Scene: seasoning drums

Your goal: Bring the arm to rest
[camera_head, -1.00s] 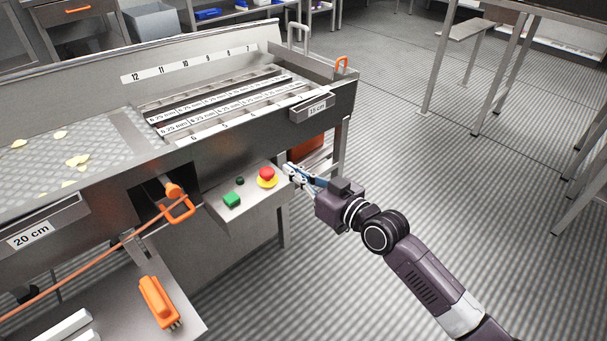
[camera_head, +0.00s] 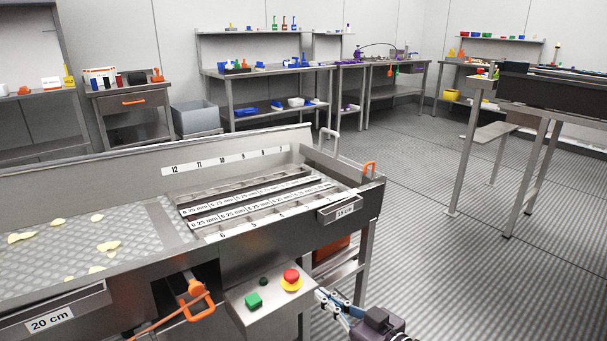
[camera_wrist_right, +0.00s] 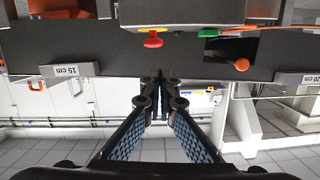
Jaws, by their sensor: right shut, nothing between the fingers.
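My right gripper (camera_head: 334,301) is at the bottom of the head view, just right of the control box (camera_head: 268,310) on the machine's front. It is shut and empty. In the right wrist view its two fingers (camera_wrist_right: 160,80) meet in the middle with nothing between them. The box carries a red stop button (camera_head: 291,277) on a yellow base and a green button (camera_head: 253,300). The red button also shows in the right wrist view (camera_wrist_right: 153,42). I cannot tell the exact gap from fingers to box. My left gripper is not in view.
The metal machine (camera_head: 215,165) holds pale chips on its tray and numbered slotted bars. An orange handle (camera_head: 199,300) juts from its front. Open grooved floor (camera_head: 430,270) lies to the right, before a tall metal table (camera_head: 545,95). Shelves with coloured items line the back wall.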

